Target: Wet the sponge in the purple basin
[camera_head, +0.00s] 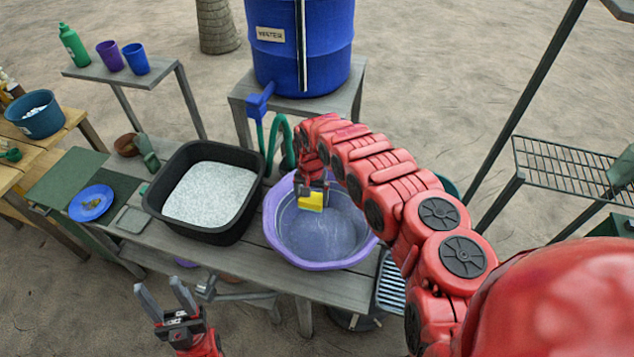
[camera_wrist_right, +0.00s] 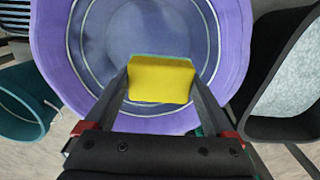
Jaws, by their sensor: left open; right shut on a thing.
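The purple basin (camera_head: 325,262) stands on the grey wooden table and looks to hold water. My right gripper (camera_head: 312,196) is over the left part of the basin, shut on the yellow sponge (camera_head: 311,202). In the right wrist view the sponge (camera_wrist_right: 160,80) sits between the two fingertips, with the basin (camera_wrist_right: 60,45) around it. I cannot tell whether the sponge touches the water. My left gripper (camera_head: 167,297) is open and empty, in front of the table at the lower left.
A black tub (camera_head: 240,215) of white granular material stands left of the basin. A blue water barrel (camera_head: 300,45) with a tap stands behind. A blue plate (camera_head: 91,203) lies farther left. A wire rack (camera_head: 565,170) is at the right.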

